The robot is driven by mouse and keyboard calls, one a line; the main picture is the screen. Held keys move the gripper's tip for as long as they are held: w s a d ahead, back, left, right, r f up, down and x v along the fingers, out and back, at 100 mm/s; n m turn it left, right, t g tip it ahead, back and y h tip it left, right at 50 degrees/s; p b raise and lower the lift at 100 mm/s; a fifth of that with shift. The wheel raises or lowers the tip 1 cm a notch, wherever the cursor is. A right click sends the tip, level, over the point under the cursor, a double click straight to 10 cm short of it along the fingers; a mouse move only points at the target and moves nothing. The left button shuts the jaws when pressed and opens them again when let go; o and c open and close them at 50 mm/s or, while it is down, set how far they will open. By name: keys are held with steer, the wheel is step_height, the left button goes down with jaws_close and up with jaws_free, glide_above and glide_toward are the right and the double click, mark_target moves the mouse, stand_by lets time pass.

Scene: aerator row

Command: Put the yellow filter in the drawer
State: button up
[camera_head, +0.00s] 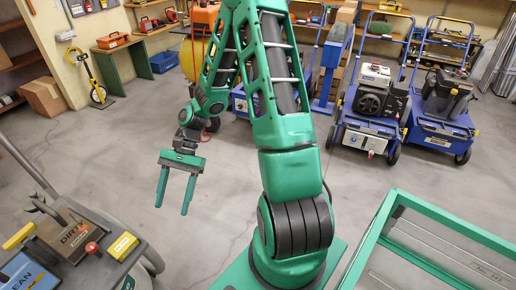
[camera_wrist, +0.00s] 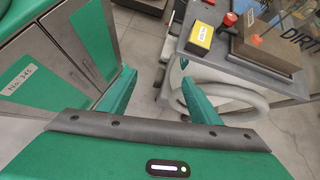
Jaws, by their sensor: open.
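A small yellow block (camera_head: 123,247) with a printed label, likely the yellow filter, lies on the top of the grey cart at the lower left of the head view. It also shows in the wrist view (camera_wrist: 201,35), near the cart's edge beside a red knob. My gripper (camera_head: 173,208) hangs over the floor to the right of the cart, fingers pointing down, open and empty. In the wrist view its fingers (camera_wrist: 157,80) are spread wide, with floor and a pale hose beyond them and the block off to the upper right.
The grey cart (camera_head: 150,262) carries bins marked DIRTY (camera_head: 75,232) and CLEAN (camera_head: 20,270); a longer yellow piece (camera_head: 18,236) lies at its left. A pale hose (camera_wrist: 235,95) curves beside it. Blue wheeled machines (camera_head: 370,110) stand at the back right. The middle floor is clear.

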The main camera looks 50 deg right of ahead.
steer(key=s+d+r+n+t+h, duration=0.2)
steer(key=s+d+r+n+h, duration=0.3)
steer(key=s+d+r+h, duration=0.3)
steer(key=s+d+r, duration=0.4)
steer(key=d+r, duration=0.3)
steer(key=d, duration=0.1)
steer(key=shift+o, duration=0.5)
steer(key=s+d+r+n+t, duration=0.1)
steer(key=s+d+r, duration=0.1)
steer(key=s+r, duration=0.2)
steer(key=s, duration=0.3)
steer(key=shift+s, duration=0.15)
steer(key=shift+d+r, duration=0.1)
